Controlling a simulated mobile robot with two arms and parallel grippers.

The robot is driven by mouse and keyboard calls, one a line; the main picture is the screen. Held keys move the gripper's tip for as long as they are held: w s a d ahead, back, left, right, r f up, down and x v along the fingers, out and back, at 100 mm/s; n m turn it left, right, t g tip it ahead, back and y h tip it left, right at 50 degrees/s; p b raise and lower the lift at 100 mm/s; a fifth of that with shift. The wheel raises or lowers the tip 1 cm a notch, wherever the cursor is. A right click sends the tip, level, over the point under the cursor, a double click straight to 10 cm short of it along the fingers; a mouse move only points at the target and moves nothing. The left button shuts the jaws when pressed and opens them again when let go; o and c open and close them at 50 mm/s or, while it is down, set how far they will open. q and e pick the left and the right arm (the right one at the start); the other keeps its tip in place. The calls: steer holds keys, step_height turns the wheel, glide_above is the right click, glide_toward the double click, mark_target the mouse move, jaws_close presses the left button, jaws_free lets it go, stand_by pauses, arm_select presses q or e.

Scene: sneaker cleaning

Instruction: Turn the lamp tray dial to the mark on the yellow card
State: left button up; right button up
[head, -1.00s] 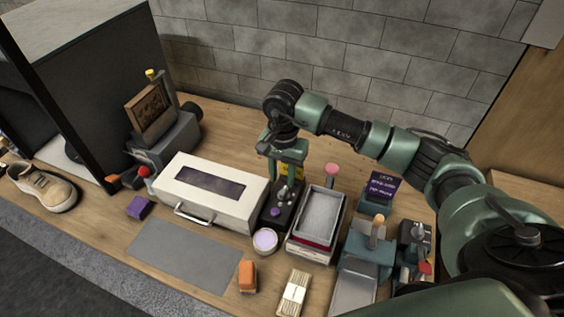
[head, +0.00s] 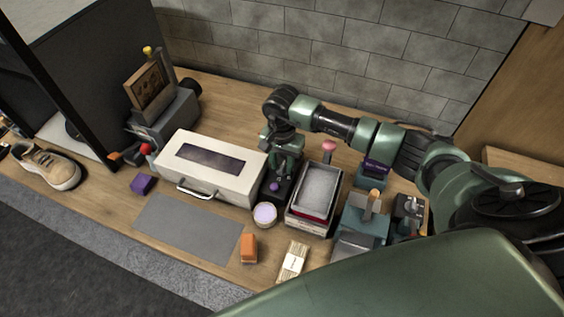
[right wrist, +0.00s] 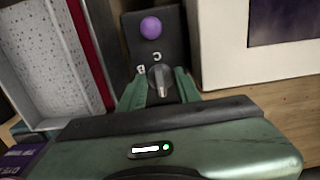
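The dial (right wrist: 160,80) is a grey pointer knob on a small black control box (head: 272,198). A purple button (right wrist: 151,27) sits on the same box, and it also shows in the head view (head: 274,187). My right gripper (right wrist: 162,82) points down over the box. Its two green fingers stand apart, one on each side of the dial, and I cannot tell whether they touch it. The yellow card is not visible now; my right gripper (head: 284,160) covers that area. My left gripper is out of view.
A white case (head: 235,185) with a dark window stands close on the left of the box. A grey tray (head: 296,212) with a red inner rim stands close on the right. A round tub (head: 265,214) and an orange block (head: 248,248) lie in front. The grey mat (head: 185,228) is bare.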

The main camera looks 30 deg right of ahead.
jaws_close()
